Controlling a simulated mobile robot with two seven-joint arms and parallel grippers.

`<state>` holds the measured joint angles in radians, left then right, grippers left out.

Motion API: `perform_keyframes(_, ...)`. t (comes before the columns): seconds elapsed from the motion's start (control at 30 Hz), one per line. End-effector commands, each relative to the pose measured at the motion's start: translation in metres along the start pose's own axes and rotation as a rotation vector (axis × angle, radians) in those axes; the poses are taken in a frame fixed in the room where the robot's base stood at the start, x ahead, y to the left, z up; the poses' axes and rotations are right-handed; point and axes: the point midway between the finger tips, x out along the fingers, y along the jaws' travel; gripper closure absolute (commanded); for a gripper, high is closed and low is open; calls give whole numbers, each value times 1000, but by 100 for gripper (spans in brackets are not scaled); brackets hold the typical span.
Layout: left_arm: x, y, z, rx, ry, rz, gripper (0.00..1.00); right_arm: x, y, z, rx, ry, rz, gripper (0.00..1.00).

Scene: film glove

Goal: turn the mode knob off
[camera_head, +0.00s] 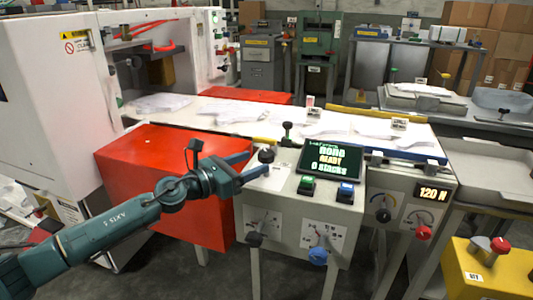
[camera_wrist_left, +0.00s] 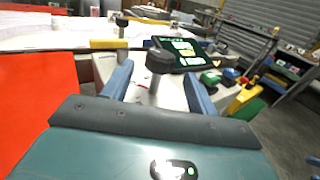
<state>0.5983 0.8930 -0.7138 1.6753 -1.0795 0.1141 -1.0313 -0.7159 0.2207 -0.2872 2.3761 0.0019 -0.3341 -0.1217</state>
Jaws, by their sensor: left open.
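A grey control box (camera_head: 290,208) stands at the end of the white table. Its front carries a dial with a black knob (camera_head: 254,240) and a dial with a blue knob (camera_head: 318,256). A black round-headed knob on a post (camera_head: 266,155) stands on its top; it also shows in the left wrist view (camera_wrist_left: 160,62). The labels are too small to tell which one is the mode knob. My left gripper (camera_head: 259,163) is open, its blue fingers on either side of the black round-headed knob, with gaps visible in the left wrist view. My right gripper is not in view.
A screen (camera_head: 331,160) reading "READY" sits on the box, behind a green button (camera_head: 306,185) and a blue button (camera_head: 345,192). A red cabinet (camera_head: 150,180) stands left, under my arm. A second panel with a red knob (camera_head: 424,233) is at right.

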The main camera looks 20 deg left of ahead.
Motion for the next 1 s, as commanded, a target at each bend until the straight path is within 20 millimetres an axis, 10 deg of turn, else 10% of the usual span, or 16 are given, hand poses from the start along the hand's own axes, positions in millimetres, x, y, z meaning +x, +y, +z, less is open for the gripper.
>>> perform_keyframes(0.3, 47, 0, 0, -1, -2, 0, 42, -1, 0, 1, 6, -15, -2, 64)
perform_keyframes(0.67, 53, 0, 0, -1, 0, 0, 42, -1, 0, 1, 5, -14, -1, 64)
perform_keyframes(1.0, 53, 0, 0, -1, 0, 0, 67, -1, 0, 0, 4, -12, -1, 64)
